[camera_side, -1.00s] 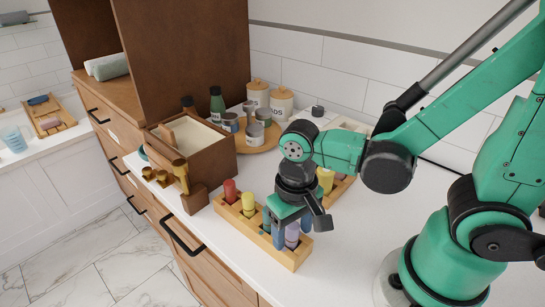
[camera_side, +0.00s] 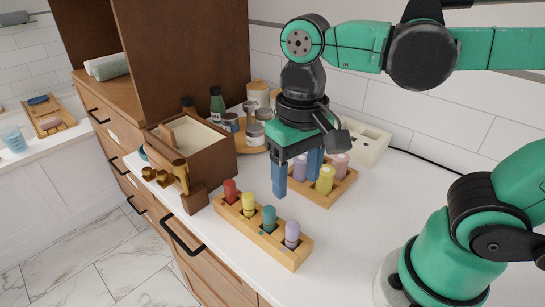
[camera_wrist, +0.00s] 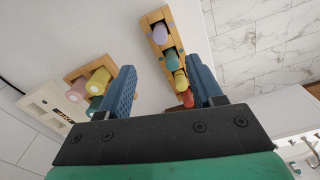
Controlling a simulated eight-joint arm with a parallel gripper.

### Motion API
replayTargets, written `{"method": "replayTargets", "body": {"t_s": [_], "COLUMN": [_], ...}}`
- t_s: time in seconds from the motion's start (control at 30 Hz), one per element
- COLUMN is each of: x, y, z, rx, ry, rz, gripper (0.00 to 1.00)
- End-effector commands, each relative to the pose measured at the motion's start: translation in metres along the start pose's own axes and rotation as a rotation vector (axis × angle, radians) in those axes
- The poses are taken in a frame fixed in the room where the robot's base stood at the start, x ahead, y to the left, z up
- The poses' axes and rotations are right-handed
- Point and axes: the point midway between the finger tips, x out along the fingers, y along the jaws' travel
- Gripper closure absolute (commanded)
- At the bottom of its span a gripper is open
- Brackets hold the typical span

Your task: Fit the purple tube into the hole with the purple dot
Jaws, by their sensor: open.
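A purple tube (camera_side: 292,234) stands upright in the near-right end hole of the front wooden rack (camera_side: 232,213). It also shows at the rack's far end in the wrist view (camera_wrist: 160,34). Red (camera_side: 230,191), yellow (camera_side: 249,204) and teal (camera_side: 269,219) tubes stand in the same rack. I cannot make out a purple dot.
The back rack (camera_side: 344,188) also holds yellow (camera_side: 326,180) and pink (camera_side: 340,166) tubes. A cream block with holes (camera_side: 368,146) stands behind it. A brown box (camera_side: 208,160) and a stand with brass-coloured pieces (camera_side: 194,196) are at left. Counter right of the racks is clear.

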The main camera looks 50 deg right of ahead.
Motion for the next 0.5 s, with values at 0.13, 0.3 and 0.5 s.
{"method": "replayTargets", "body": {"t_s": [0.13, 0.3, 0.5], "x": [0.005, 0.019, 0.02], "y": [0.008, 0.032, 0.047], "z": [-0.013, -0.048, -0.065], "rx": [-0.035, -0.152, -0.226], "ry": [0.104, 0.425, 0.616], "rz": [-0.05, -0.101, -0.072], "gripper": [0.41, 0.41, 0.41]}}
